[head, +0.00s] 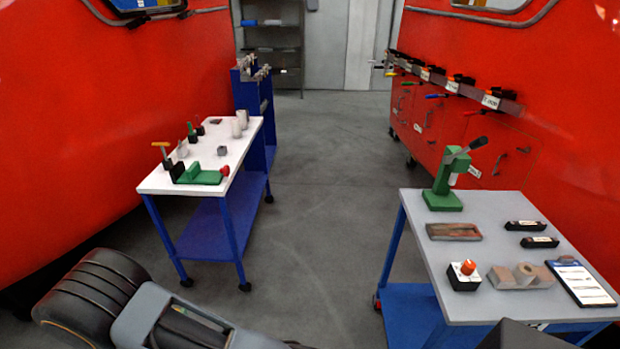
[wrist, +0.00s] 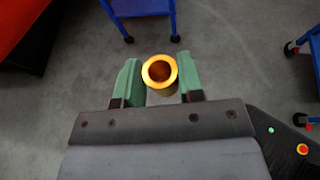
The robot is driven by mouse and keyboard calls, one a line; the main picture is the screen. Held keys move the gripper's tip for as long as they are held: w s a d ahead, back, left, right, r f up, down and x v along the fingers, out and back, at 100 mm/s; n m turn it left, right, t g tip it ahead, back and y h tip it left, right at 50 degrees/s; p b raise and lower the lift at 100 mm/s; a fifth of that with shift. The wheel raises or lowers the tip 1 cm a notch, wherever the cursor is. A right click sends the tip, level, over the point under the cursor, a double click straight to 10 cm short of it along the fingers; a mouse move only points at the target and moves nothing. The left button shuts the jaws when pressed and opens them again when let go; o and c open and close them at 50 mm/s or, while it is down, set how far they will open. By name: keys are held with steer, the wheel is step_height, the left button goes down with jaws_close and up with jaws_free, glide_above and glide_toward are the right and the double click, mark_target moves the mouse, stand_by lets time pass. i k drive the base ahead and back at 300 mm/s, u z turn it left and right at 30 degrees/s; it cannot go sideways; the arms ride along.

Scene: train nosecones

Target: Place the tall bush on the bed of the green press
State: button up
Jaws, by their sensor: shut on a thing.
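The green press (head: 446,176) stands at the far left corner of the grey-topped cart on the right in the head view. It has a dark lever at its top. Its green bed (head: 442,201) looks bare. In the wrist view, my gripper (wrist: 159,86) has its green jaws shut on a brass-coloured bush (wrist: 160,88). I look down into the bush's open round end, so its full height is hidden. The bush is held over open floor, away from the press. My gripper and the bush do not show in the head view.
The grey cart top (head: 418,214) also carries a brown tray (head: 454,232), two black items, a box with an orange knob (head: 463,276), a beige block and a clipboard (head: 580,283). A white-topped cart (head: 222,148) stands left with several parts. Floor between the carts is clear.

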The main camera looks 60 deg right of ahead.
mark_target(444, 200)
steer(key=i, duration=1.75)
steer(key=z, duration=3.95)
steer(key=i, duration=0.45)
steer(key=z, duration=0.1)
